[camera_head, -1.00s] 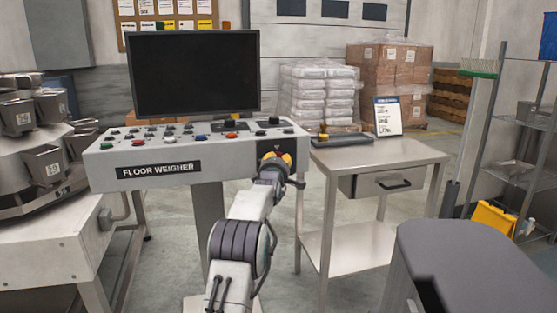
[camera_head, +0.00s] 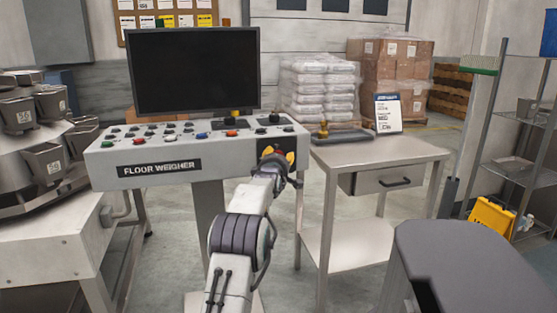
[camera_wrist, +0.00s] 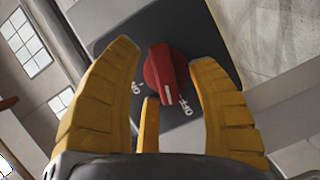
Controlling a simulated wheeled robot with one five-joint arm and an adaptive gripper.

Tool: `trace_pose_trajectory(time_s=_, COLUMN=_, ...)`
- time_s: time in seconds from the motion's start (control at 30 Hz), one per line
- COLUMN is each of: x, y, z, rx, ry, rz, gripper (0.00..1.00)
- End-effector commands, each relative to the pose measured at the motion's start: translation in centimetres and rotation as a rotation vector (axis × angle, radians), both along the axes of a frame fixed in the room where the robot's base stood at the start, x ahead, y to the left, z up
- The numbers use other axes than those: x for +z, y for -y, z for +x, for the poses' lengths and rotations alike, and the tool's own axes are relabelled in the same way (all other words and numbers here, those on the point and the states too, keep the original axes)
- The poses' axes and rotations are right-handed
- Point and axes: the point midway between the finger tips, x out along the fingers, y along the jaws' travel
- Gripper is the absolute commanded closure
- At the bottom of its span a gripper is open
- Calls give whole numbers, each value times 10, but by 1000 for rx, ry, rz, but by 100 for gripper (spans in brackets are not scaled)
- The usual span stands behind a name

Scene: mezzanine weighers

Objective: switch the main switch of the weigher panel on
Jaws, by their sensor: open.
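The main switch is a red rotary knob (camera_wrist: 164,72) on a dark plate, with ON printed at its left and OFF at its lower right in the wrist view. Its white mark points down, nearer OFF than ON. My gripper (camera_wrist: 164,55) has its yellow fingers open, one on each side of the knob and a third below it. I cannot tell whether any finger touches the knob. In the head view my gripper (camera_head: 279,156) is at the right end of the weigher panel (camera_head: 230,164), in front of the switch plate (camera_head: 275,133).
A dark monitor (camera_head: 193,72) stands behind the panel's several buttons. A steel table (camera_head: 395,152) with a drawer stands right of the panel. A multi-bucket weigher (camera_head: 25,170) is at the left. A wire shelf (camera_head: 520,170) and a yellow sign (camera_head: 492,216) are at the right.

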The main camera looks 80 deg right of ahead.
Motion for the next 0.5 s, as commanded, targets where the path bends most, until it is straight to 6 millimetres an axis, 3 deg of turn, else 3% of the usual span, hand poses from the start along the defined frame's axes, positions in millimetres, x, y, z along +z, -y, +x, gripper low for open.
trace_pose_trajectory(time_s=0.27, x=1, y=-3, z=0, rx=-1, ry=0, rz=1, gripper=47)
trace_pose_trajectory(time_s=0.5, x=2, y=-17, z=0, rx=-1, ry=0, rz=1, gripper=47)
